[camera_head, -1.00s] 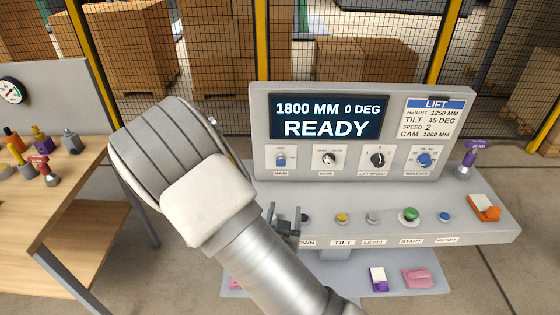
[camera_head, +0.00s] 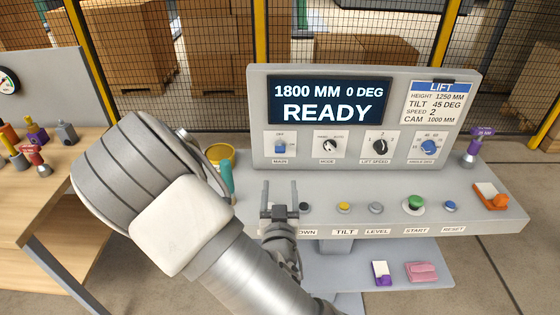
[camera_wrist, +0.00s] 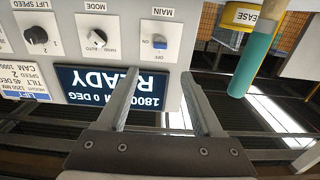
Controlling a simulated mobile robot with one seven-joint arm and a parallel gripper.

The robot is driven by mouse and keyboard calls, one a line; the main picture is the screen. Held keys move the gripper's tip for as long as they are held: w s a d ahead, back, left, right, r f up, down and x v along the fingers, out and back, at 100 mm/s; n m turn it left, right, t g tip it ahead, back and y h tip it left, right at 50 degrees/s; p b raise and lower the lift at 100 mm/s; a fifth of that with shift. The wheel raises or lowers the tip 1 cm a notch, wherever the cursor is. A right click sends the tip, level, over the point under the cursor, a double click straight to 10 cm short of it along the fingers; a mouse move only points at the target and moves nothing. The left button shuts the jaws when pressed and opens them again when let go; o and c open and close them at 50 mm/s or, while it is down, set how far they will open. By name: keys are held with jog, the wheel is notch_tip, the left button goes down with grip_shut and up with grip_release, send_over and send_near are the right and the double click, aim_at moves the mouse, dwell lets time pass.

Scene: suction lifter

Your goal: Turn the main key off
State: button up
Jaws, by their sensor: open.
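The main key (camera_head: 280,147) is a small blue knob on a white plate at the panel's lower left, with OFF printed above it. The wrist view shows the same key (camera_wrist: 159,42) upside down, with ON beside it; I cannot tell which mark it points to. My gripper (camera_head: 280,186) is open and empty, below and in front of the key, its fingers pointing at the panel. In the wrist view, the fingertips (camera_wrist: 160,75) stand either side of the key's line, apart from it. The display (camera_head: 329,101) reads READY, 1800 MM, 0 DEG.
The mode knob (camera_head: 329,146) sits right of the key. Lift speed (camera_head: 380,146) and angle (camera_head: 428,147) knobs are further right. A yellow grease can (camera_head: 217,155) and teal cylinder (camera_head: 227,178) stand left of the panel. Buttons, including a green one (camera_head: 415,202), line the desk.

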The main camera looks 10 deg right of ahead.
aim_at(280, 151)
jog(key=w, duration=0.4)
jog(key=w+d+p, duration=0.1)
jog(key=w, duration=0.9)
jog(key=shift+w+d, duration=0.2)
jog(key=shift+w, duration=0.05)
grip_shut()
